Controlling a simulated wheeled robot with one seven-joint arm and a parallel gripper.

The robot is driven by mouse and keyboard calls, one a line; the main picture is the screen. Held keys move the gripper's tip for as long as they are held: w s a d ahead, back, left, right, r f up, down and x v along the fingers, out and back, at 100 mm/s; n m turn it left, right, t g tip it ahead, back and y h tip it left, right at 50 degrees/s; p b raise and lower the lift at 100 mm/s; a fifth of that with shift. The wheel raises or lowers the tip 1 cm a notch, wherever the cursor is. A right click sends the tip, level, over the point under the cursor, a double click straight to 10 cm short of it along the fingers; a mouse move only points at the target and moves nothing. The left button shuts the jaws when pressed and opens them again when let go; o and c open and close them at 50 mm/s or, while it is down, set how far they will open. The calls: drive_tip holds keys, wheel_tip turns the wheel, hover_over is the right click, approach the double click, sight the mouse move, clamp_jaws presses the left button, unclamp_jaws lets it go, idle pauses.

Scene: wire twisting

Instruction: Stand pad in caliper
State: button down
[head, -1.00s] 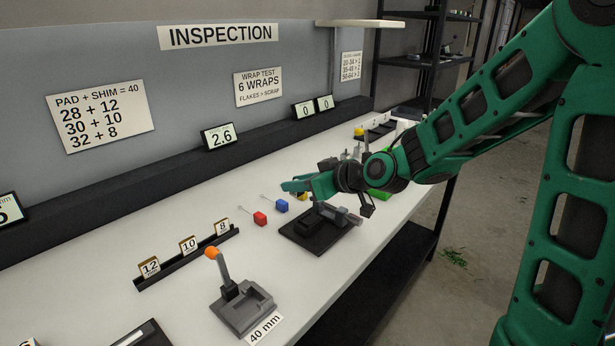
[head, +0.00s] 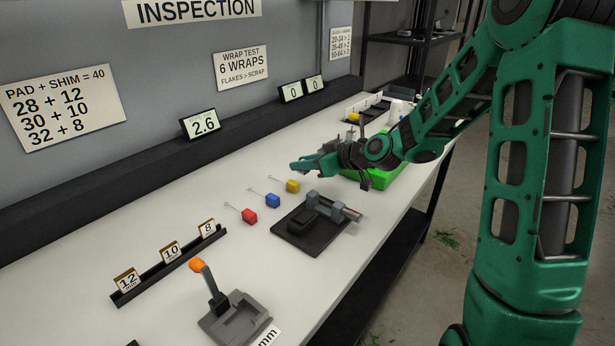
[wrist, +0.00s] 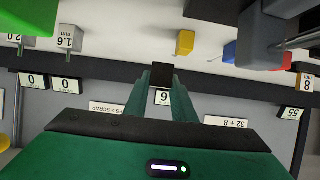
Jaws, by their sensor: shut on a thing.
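My gripper (head: 296,166) is in the air above the bench, past the yellow block, with its fingers pointing left. In the wrist view its green fingers (wrist: 162,92) close on a small dark block (wrist: 162,74), which looks like the pad. The pad cannot be made out in the head view. The caliper appears to be the grey fixture (head: 222,329) with an orange-tipped lever (head: 203,275), at the near end of the bench. Its lever stands up and its recess looks empty. A label reading "mm" (head: 268,335) is partly cut off beside it.
A shim rack (head: 170,268) marked 12, 10 and 8 stands behind the caliper. Red (head: 249,216), blue (head: 272,200) and yellow (head: 292,186) blocks with wires lie mid-bench. A dark-based fixture (head: 317,228) sits right of them; a green tray (head: 385,178) is farther back.

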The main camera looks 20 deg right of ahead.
sight(307, 184)
drive_tip(key=shift+w+d+f, duration=0.7)
drive_tip(key=shift+w+d, duration=0.05)
drive_tip(key=shift+f, duration=2)
drive_tip(key=c, duration=1.8)
unclamp_jaws()
drive_tip(key=shift+o, duration=0.2)
